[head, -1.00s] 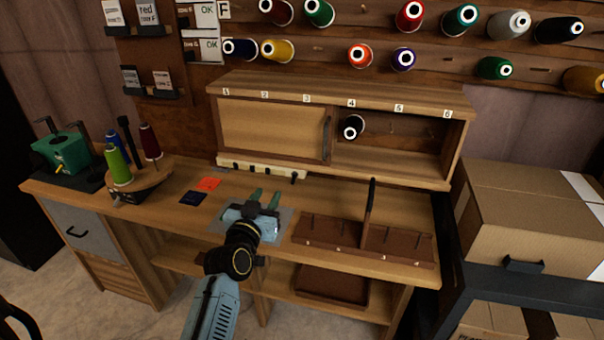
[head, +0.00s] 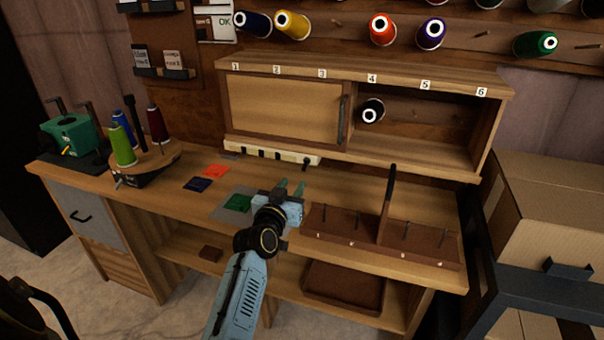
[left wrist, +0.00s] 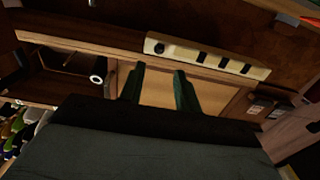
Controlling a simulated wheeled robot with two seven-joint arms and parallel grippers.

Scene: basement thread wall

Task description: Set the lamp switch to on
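A cream switch strip (head: 270,153) runs under the closed left part of the shelf cabinet, at the back of the bench. It carries several dark switches and a dark knob (head: 306,161) at its right end. The lamp switch cannot be told apart by label, nor its position read. The strip also shows, turned over, in the left wrist view (left wrist: 205,57). My left gripper (head: 291,188) is open and empty over the bench, in front of the strip's right end and apart from it. Its two green fingers point towards the cabinet. My right gripper is not in view.
A brown divided tray (head: 330,222) with pegs and a tall upright stands right of my gripper. A green card (head: 238,203) lies on a grey mat to its left. A thread stand (head: 148,172) is further left. Cardboard boxes (head: 550,215) stand at the right.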

